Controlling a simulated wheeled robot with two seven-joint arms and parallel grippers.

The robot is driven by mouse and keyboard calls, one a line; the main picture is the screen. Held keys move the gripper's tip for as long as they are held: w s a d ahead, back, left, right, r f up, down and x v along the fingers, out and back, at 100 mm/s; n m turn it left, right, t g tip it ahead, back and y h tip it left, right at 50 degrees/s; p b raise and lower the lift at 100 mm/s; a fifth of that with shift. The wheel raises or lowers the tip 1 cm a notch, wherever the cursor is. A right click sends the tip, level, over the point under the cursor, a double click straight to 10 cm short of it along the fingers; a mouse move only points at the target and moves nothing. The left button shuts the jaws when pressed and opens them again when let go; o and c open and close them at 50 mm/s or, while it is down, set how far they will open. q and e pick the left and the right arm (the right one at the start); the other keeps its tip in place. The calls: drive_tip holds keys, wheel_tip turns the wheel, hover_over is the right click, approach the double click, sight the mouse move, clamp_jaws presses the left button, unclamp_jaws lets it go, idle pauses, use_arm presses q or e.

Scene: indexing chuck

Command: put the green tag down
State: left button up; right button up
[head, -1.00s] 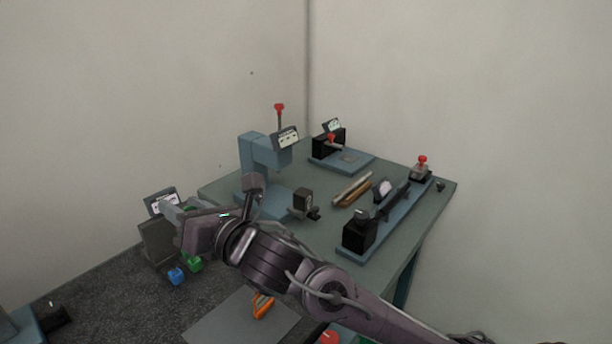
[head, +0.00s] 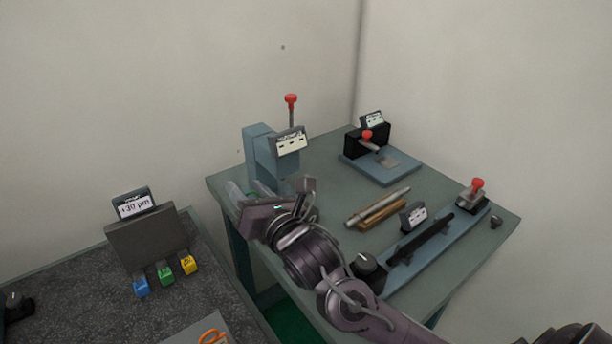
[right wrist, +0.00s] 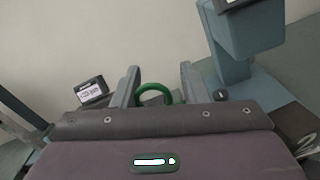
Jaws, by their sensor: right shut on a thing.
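My right gripper (head: 240,192) is at the left end of the green table, in front of the blue press. In the right wrist view its two fingers (right wrist: 158,82) stand either side of the green tag (right wrist: 154,91), which shows as a green ring; the rest is hidden behind the gripper body. The gripper is shut on it. I cannot tell whether the tag touches anything below. My left gripper is not in view.
The blue press (head: 258,160) with a red-knobbed lever stands close to the gripper. A black-clamped fixture (head: 380,168), metal and wooden bars (head: 380,209) and a long slide (head: 440,240) are to the right. A grey stand (head: 147,240) with blue, green and yellow blocks is on the dark bench.

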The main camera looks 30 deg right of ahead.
sight(293, 167)
drive_tip(key=d, duration=0.2)
drive_tip(key=d+p, duration=0.1)
drive_tip(key=d, duration=0.2)
drive_tip(key=w+d+p, duration=0.1)
drive_tip(key=d, duration=0.2)
drive_tip(key=shift+r, duration=0.1)
drive_tip(key=shift+w+d+p, duration=0.15)
drive_tip(key=shift+d+p, duration=0.3)
drive_tip(key=shift+d, duration=0.05)
drive_tip(key=d, duration=0.1)
drive_tip(key=d+p, duration=0.1)
drive_tip(key=d, duration=0.1)
drive_tip(key=shift+w+d+f+p, duration=0.2)
drive_tip(key=shift+d+f+p, duration=0.05)
drive_tip(key=shift+f+p, duration=0.1)
drive_tip(key=shift+f, duration=0.35)
drive_tip(key=shift+a+f, duration=0.1)
drive_tip(key=shift+f, duration=0.05)
drive_tip(key=shift+f, duration=0.1)
drive_tip(key=o, duration=1)
drive_tip(key=shift+o, duration=0.2)
